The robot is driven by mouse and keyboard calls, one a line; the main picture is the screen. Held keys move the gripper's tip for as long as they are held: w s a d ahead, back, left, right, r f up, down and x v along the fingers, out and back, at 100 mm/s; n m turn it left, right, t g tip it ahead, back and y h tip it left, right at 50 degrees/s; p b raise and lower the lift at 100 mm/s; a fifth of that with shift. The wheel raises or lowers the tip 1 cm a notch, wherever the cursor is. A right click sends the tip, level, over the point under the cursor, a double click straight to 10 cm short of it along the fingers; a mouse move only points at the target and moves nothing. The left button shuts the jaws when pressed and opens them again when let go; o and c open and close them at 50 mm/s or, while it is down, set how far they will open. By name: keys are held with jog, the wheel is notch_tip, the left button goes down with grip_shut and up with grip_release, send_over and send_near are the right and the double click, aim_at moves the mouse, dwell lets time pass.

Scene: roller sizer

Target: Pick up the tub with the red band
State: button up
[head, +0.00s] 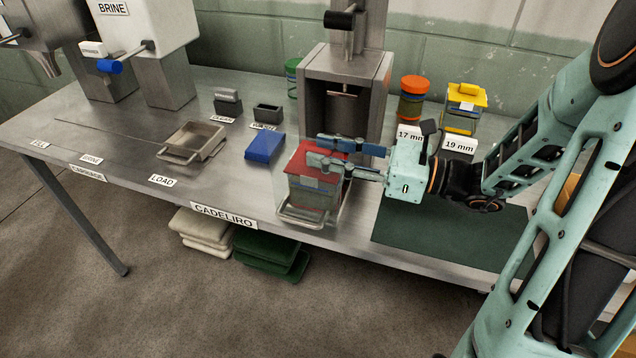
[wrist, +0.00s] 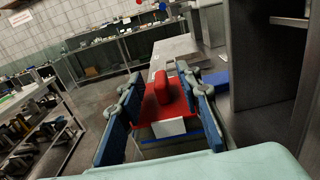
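A clear tub with a flat red lid (head: 308,166) stands in a wire-handled metal tray (head: 303,219) at the front edge of the bench. In the wrist view its red lid (wrist: 143,105) has a raised red grip, with a white label and a blue stripe below it. My gripper (head: 318,151) is open at this lid, its blue fingers on either side of the raised grip with gaps. Whether they touch the lid I cannot tell. A round jar with an orange-red lid (head: 413,84) stands behind to the right. I cannot make out a red band for certain on any tub.
A steel machine (head: 345,75) rises just behind the tub. A blue block (head: 264,147) and a metal tray (head: 190,143) lie to the left. A yellow-lidded tub (head: 465,96) and a green jar (head: 291,68) stand farther back. A dark green mat (head: 430,240) is clear.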

jog(key=shift+x, duration=0.95)
grip_shut()
